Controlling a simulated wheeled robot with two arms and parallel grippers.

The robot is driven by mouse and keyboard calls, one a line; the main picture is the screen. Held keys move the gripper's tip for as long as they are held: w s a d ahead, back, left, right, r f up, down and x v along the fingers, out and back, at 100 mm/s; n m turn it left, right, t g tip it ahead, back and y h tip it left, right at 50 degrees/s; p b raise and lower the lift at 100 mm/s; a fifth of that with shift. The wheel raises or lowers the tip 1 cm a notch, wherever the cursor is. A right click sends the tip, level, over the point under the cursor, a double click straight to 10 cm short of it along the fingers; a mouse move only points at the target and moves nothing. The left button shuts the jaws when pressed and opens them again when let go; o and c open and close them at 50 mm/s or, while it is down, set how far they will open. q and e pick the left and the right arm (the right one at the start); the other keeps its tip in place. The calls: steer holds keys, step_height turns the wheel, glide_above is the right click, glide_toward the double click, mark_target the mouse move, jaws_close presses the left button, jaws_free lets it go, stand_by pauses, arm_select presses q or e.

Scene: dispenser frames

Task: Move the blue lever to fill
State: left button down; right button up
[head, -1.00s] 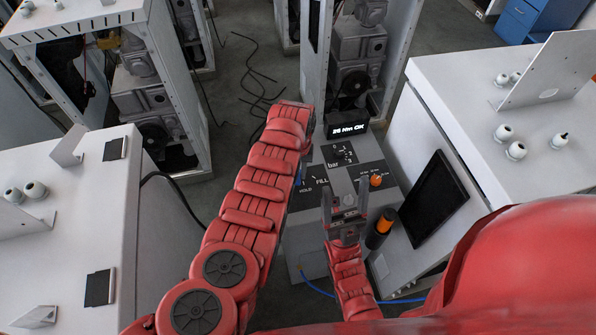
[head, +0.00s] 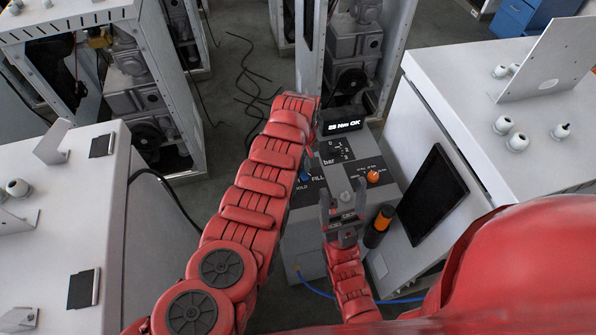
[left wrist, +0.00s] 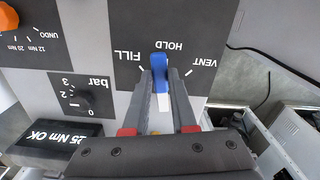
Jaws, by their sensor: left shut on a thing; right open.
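The blue lever (left wrist: 160,66) stands on the dark dial panel in the left wrist view, where the labels appear upside down. Its tip points at about the HOLD mark, with FILL (left wrist: 128,56) to the left and VENT (left wrist: 204,62) to the right. My left gripper (left wrist: 162,82) is shut on the lever, one finger on each side. In the head view my left arm covers most of that gripper, and only a bit of the blue lever (head: 305,176) shows beside it. My right gripper (head: 343,208) is open and empty in front of the panel.
The panel also carries a bar gauge (left wrist: 76,97), an orange knob (head: 373,176) and a display (head: 343,126) reading 25 Nm OK. An orange-and-black handle (head: 380,227) stands right of my right gripper. A dark screen (head: 432,194) leans beside the right-hand white cabinet (head: 470,130).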

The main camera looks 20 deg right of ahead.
arm_select(q)
steer(key=shift+w+d+f+n+b, duration=0.1)
steer(key=shift+d+f+n+b, duration=0.3)
steer(key=shift+n+b, duration=0.45)
steer(key=n+b, duration=0.1)
steer(key=b, duration=0.1)
steer(key=d+n+b, duration=0.1)
steer(key=n+b, duration=0.1)
steer(key=shift+w+d+r+n+b, duration=0.1)
steer(key=shift+w+d+n+b, duration=0.2)
steer(key=shift+w+b, duration=0.1)
steer(key=shift+d+r+n+b, duration=0.1)
steer(key=shift+r+n+b, duration=0.1)
steer(key=shift+n+b, duration=0.45)
steer(key=c, duration=0.7)
jaws_free()
steer(key=shift+w, duration=0.1)
steer(key=shift+r, duration=0.15)
